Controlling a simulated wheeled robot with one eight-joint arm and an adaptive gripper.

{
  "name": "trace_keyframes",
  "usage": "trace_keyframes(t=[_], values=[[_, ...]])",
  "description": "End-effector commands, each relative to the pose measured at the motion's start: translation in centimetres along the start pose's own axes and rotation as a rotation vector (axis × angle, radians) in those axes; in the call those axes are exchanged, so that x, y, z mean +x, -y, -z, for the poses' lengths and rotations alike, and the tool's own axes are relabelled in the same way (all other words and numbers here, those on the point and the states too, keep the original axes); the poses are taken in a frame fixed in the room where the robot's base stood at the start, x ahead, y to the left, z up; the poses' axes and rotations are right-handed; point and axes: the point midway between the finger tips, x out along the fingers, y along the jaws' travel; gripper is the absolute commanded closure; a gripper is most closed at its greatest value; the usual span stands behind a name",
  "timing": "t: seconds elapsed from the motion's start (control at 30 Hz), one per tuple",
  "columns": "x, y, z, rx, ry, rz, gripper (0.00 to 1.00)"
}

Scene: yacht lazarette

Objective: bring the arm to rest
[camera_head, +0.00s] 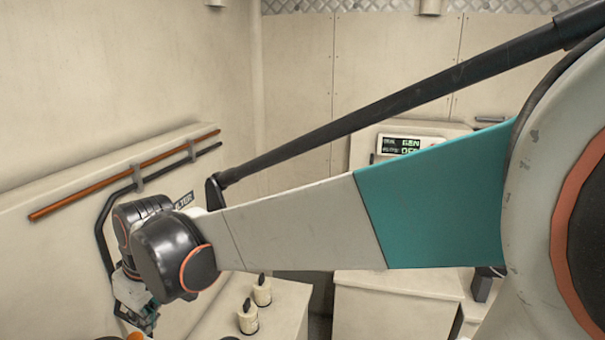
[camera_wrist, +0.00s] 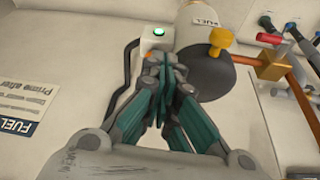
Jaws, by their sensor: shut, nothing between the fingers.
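My gripper (camera_wrist: 166,80) is shut and empty in the wrist view, its teal and grey fingers together. Beyond the fingertips is a white box with a lit green button (camera_wrist: 158,32); I cannot tell whether the tips touch it. In the head view my arm stretches from the right edge to the lower left. My gripper (camera_head: 138,318) shows there at the lower left, partly cut off by the frame's bottom edge.
A cylinder labelled FUEL (camera_wrist: 203,50) with a brass valve (camera_wrist: 222,40) is beside my fingers. A FUEL placard (camera_wrist: 22,108) is at left. Two small pots (camera_head: 248,318) stand on a bench. A display panel (camera_head: 410,144) and an orange pipe (camera_head: 110,180) are on the walls.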

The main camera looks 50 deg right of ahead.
Motion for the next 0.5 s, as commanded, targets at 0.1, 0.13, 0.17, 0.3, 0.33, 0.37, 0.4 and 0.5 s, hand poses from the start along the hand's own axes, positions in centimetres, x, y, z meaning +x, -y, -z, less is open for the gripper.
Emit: trace_keyframes(t=[0.1,0.13,0.17,0.3,0.33,0.37,0.4,0.5], values=[[2.6,0.8,-3.6,0.038,-0.036,-0.022,1.00],[3.0,0.9,-4.3,0.047,-0.045,-0.027,1.00],[3.4,1.1,-5.0,0.057,-0.054,-0.032,1.00],[5.6,1.6,-8.5,0.102,-0.098,-0.056,1.00],[6.1,1.8,-9.2,0.113,-0.108,-0.060,1.00],[6.7,1.9,-10.0,0.122,-0.118,-0.065,1.00],[7.4,2.1,-11.0,0.135,-0.131,-0.070,1.00],[9.4,2.5,-13.5,0.167,-0.164,-0.084,1.00]])
